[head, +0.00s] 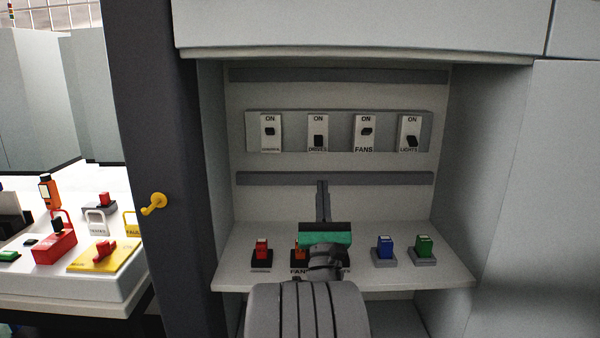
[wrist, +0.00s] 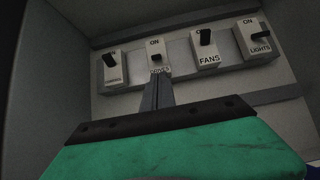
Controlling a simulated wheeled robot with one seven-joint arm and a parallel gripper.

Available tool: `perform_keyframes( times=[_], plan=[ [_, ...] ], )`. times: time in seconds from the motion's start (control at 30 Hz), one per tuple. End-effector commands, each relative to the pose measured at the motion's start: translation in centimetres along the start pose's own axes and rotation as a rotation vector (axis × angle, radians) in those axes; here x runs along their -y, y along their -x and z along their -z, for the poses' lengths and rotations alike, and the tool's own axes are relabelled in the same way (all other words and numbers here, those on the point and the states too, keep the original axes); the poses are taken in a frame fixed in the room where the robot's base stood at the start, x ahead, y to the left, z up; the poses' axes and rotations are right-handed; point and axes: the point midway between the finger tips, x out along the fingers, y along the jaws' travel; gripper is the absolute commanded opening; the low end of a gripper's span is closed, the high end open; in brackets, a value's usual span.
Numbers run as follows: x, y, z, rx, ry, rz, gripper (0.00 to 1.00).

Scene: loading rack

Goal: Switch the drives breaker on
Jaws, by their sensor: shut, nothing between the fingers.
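The drives breaker (head: 318,132) is the second from the left in a row of white breakers on the cabinet's back panel. ON is printed at its top, and its dark lever sits low, toward the DRIVES label. It also shows in the wrist view (wrist: 157,50), just beyond my fingertips. My gripper (head: 322,185) points at the panel with its fingers closed together and empty, below the drives breaker in the head view. In the wrist view the fingers (wrist: 157,82) overlap the bottom of the breaker's label. Whether they touch anything cannot be told.
The leftmost breaker (head: 270,132) and the fans breaker (head: 365,132) have levers up; the lights breaker (head: 410,133) has its lever low. A shelf (head: 400,276) below carries several small coloured blocks. Cabinet walls bound both sides. A yellow handle (head: 154,203) is at left.

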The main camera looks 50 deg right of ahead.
Motion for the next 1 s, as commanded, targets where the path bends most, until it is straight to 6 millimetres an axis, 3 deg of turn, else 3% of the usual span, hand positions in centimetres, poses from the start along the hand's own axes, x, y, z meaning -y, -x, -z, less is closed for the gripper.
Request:
perform_keyframes(
  times=[0.07, 0.47, 1.0],
  plan=[
    [-0.1, 0.8, 0.9, 0.002, 0.001, -0.003, 0.00],
    [-1.3, 0.4, 0.6, 0.002, -0.013, -0.018, 0.00],
    [-1.1, -8.8, 0.2, 0.000, -0.010, -0.014, 0.00]
  ],
)
